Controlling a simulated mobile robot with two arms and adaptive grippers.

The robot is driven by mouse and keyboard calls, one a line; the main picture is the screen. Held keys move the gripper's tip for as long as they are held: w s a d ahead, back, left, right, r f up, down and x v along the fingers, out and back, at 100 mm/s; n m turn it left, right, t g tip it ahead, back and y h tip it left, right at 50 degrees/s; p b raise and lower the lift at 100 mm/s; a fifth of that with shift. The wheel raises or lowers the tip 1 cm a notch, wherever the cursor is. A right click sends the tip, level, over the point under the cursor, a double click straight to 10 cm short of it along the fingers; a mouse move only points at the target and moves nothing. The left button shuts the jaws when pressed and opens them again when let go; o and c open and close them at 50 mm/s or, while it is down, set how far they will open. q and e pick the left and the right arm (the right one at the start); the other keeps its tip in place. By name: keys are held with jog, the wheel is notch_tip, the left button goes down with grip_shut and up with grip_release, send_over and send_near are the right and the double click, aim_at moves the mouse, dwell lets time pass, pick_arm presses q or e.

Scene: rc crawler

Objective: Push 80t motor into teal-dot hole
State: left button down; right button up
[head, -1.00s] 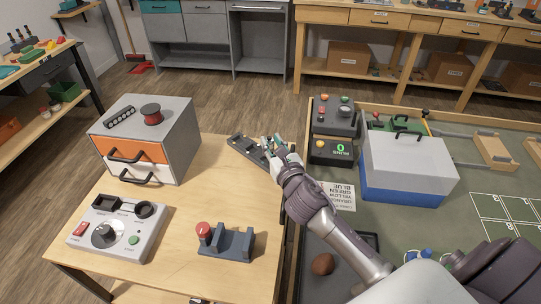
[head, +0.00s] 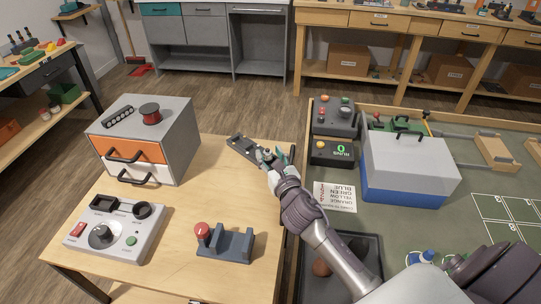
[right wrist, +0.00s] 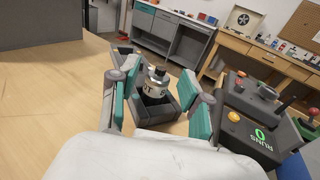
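The motor (right wrist: 156,84), a silver can with a black top, stands upright in a dark grey holder (right wrist: 185,85) in the right wrist view. The same holder (head: 238,142) lies at the far right part of the wooden table in the head view. My right gripper (head: 274,157) is at the near end of the holder. In the right wrist view its teal-padded fingers (right wrist: 160,108) are spread on either side of the motor, with gaps visible. I cannot make out a teal dot or how deep the motor sits. My left gripper is not in view.
A drawer box (head: 168,132), a control panel (head: 113,229) and a dark blue fixture with a red knob (head: 228,246) stand on the table. Right of my arm are a counter box (head: 331,153) and a blue-and-white toolbox (head: 405,168). The table's middle is clear.

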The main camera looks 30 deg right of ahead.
jog(key=shift+r, duration=0.2)
jog(key=shift+s+f, duration=0.1)
jog(key=shift+s, duration=0.2)
jog(key=s, duration=0.3)
jog(key=s+a, duration=0.1)
jog(key=s, duration=0.3)
jog(key=s+b, duration=0.1)
jog(key=s, duration=0.3)
jog(key=shift+s+a+r, duration=0.15)
jog(key=shift+a+r, duration=0.15)
jog(key=shift+r, duration=0.05)
